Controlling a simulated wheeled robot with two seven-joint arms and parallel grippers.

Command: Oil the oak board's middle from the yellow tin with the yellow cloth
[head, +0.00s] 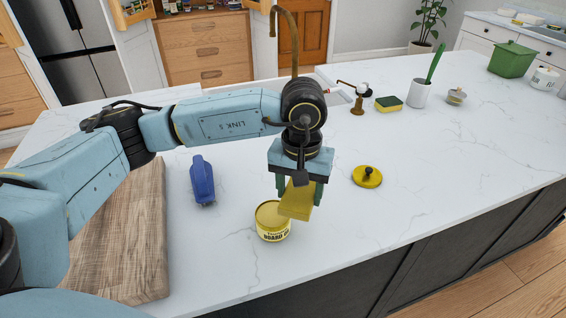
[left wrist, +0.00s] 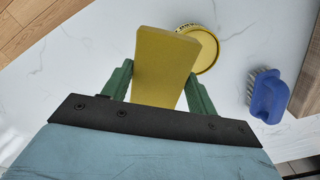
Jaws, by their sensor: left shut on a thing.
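My left gripper (head: 301,188) is shut on the yellow cloth (head: 296,203), which looks like a flat folded pad; the cloth also shows in the left wrist view (left wrist: 163,62). The open yellow tin (head: 270,226), lettered "BOARD", stands on the white counter just left of and below the cloth. The cloth overlaps the tin's right rim in the head view; I cannot tell if they touch. In the left wrist view the tin (left wrist: 207,58) is partly hidden behind the cloth. The oak board (head: 122,245) lies at the left, partly hidden by my left arm. My right gripper is not in view.
A blue brush (head: 202,182) lies between board and tin. A yellow lid with a dark knob (head: 367,177) lies right of the tin.

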